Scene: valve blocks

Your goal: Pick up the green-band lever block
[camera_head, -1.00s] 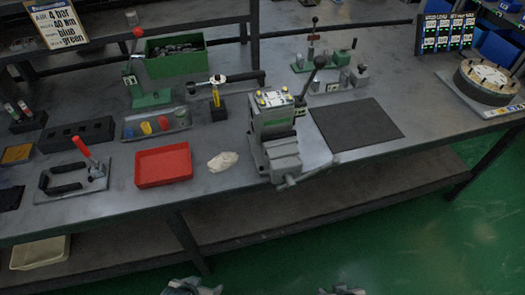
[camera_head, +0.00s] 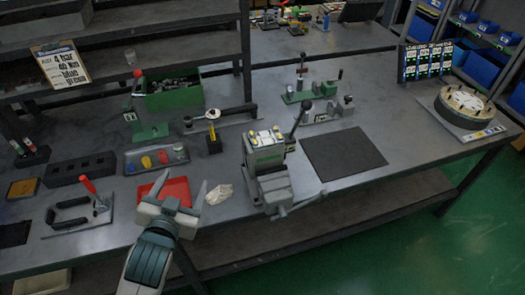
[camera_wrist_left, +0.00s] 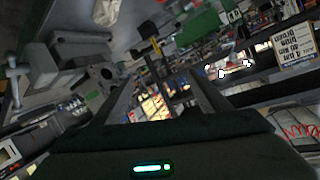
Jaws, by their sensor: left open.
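A grey block with yellow and white fittings on top (camera_head: 264,140) sits in the jaws of a grey vise (camera_head: 272,187) near the middle of the bench. A greenish strip shows on its front, and a black-knobbed lever (camera_head: 299,118) rises at its right side. I cannot be sure this is the green-band lever block. My left gripper (camera_head: 184,180) is open and empty, in front of and left of the vise, overlapping the red tray in the head view. Its two fingers also show in the left wrist view (camera_wrist_left: 166,90). My right gripper is out of view.
The red tray (camera_head: 180,192) and a pale cloth (camera_head: 220,195) lie left of the vise. A green bin (camera_head: 173,94) and a red-handled clamp (camera_head: 92,190) are farther left.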

